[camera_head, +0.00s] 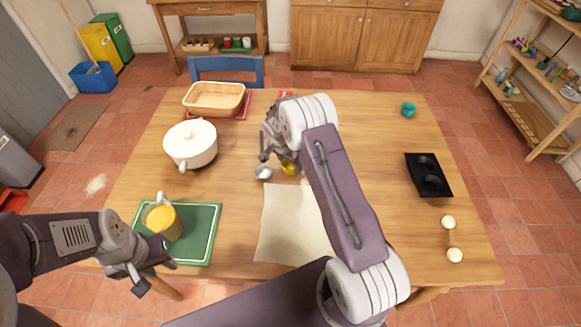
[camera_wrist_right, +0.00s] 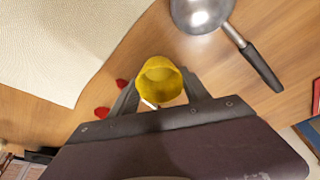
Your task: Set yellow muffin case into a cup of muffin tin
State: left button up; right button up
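The yellow muffin case (camera_head: 289,167) is near the middle of the table, partly hidden by my right arm. In the right wrist view, the case (camera_wrist_right: 160,78) sits between the two fingers of my right gripper (camera_wrist_right: 160,82), its open side facing the camera. The fingers appear to touch it on both sides; whether it is off the table is unclear. A black tin with dark cups (camera_head: 428,175), seemingly the muffin tin, lies at the table's right side. My left gripper (camera_head: 152,283) is at the front left, near the green board, with no object visible in it.
A ladle (camera_head: 263,173) lies beside the case. A cream cloth (camera_head: 287,225) covers the front middle. A white pot (camera_head: 191,144), a basket (camera_head: 214,97) and a green board (camera_head: 196,246) with a yellow-filled jug (camera_head: 164,222) are left. A teal cup (camera_head: 408,110) is back right.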

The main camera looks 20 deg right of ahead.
jog(key=shift+c, duration=0.7)
jog(key=shift+r, duration=0.4)
jog(key=r, duration=0.4)
jog(key=shift+s+d, duration=0.25)
jog(key=shift+d, duration=0.1)
jog(key=s+d+r, duration=0.6)
jog(key=s+d, duration=0.1)
jog(key=shift+s+d+b, duration=0.3)
jog(key=shift+s, duration=0.05)
jog(key=shift+r, duration=0.1)
